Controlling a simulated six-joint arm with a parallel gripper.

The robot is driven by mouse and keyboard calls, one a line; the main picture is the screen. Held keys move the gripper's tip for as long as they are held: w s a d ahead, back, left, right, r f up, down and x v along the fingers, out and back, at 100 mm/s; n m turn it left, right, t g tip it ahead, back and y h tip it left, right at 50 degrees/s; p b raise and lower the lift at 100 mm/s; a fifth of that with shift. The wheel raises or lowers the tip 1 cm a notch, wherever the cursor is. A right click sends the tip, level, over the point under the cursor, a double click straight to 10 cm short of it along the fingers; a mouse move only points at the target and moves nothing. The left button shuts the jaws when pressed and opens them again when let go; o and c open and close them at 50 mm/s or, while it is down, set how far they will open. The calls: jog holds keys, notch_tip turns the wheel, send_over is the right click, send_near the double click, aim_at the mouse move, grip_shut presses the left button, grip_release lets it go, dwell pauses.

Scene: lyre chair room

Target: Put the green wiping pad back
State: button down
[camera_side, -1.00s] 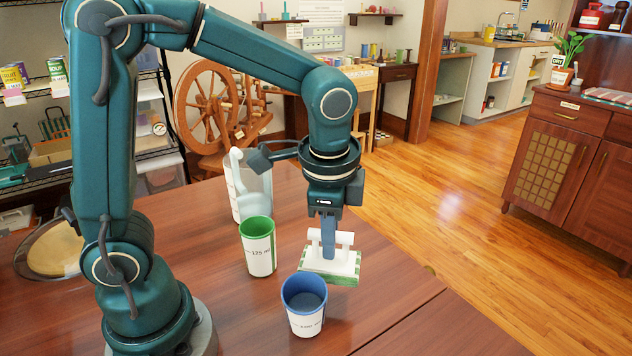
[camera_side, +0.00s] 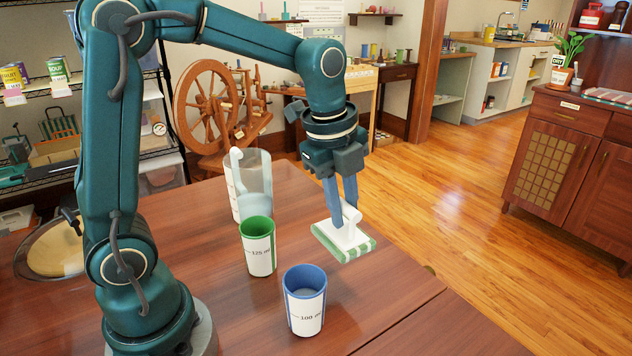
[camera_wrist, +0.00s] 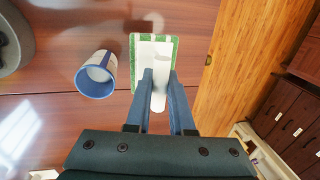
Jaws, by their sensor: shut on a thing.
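The green wiping pad (camera_side: 340,248) is a flat white block with green stripes and a raised white handle. My gripper (camera_side: 343,214) points down with its two fingers either side of the handle and is shut on it. The pad is at the right edge of the brown table, and I cannot tell whether its underside touches the top. In the wrist view the pad (camera_wrist: 142,55) lies beyond my fingertips (camera_wrist: 160,76), its green stripes showing at its edges. The fingers hide part of the handle.
A blue-rimmed cup (camera_side: 305,310) stands in front of the pad, and a green-rimmed cup (camera_side: 259,255) stands to its left. A clear jug (camera_side: 249,180) is behind them. A round, pale-centred dish (camera_side: 50,248) lies at far left. The front right of the table (camera_side: 410,325) is clear.

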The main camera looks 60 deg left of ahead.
jog(key=w+a, duration=0.2)
jog(key=a, duration=0.3)
jog(key=shift+w+d+f, duration=0.5)
jog(key=shift+d+f, duration=1.2)
jog(key=shift+d, duration=0.15)
jog(key=shift+w+d+f, duration=0.5)
jog(key=shift+d+f, duration=1.15)
jog(key=shift+d, duration=0.15)
jog(key=shift+w+d+f, duration=0.5)
jog(key=shift+d+f, duration=1.2)
jog(key=shift+d, duration=0.15)
jog(key=shift+f, duration=0.15)
jog(key=c, duration=0.8)
grip_release()
